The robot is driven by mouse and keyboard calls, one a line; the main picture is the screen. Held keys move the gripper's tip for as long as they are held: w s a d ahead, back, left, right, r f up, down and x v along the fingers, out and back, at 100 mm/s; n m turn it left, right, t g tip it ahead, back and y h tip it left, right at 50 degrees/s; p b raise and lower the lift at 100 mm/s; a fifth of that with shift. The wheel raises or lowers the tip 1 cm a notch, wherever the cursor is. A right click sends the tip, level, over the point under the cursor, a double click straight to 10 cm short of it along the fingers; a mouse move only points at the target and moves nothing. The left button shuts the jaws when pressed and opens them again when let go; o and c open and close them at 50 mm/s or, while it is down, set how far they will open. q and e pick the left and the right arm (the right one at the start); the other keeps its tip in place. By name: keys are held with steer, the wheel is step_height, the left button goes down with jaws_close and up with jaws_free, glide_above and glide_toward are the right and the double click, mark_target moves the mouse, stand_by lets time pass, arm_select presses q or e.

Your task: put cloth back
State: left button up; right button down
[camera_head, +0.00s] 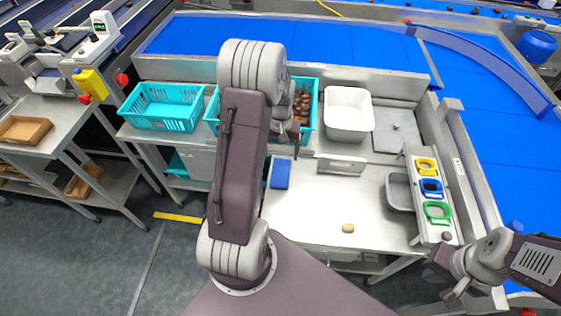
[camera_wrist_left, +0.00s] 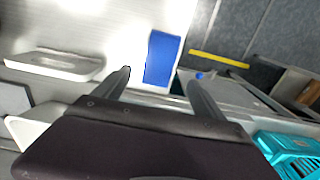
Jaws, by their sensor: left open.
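The blue cloth (camera_head: 280,174) lies as a small flat rectangle on the left part of the steel table (camera_head: 305,222). My left gripper (camera_head: 296,142) is above and beyond it, near the front edge of the teal date crate. In the left wrist view the blue cloth (camera_wrist_left: 162,58) lies ahead between the two spread fingers of my left gripper (camera_wrist_left: 160,84), with nothing gripped. My right gripper (camera_head: 447,282) is at the lower right, away from the cloth; its jaw opening is unclear.
A teal crate (camera_head: 315,82) with dates and a white bin (camera_head: 348,113) stand behind the table. A raised metal holder (camera_head: 341,165) is right of the cloth. A pale brown item (camera_head: 348,228) lies near the front edge. Yellow, blue and green-framed trays (camera_head: 437,211) line the right.

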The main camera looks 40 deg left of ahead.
arm_select(q)
steer(key=s+d+r+m, duration=0.2)
steer(key=s+d, duration=0.3)
steer(key=d, duration=0.2)
steer(key=s+d+r+m+t, duration=0.1)
steer(key=s+d+r+m, duration=0.2)
steer(key=s+d, duration=0.3)
steer(key=d, duration=0.2)
steer(key=shift+d+m, duration=0.3)
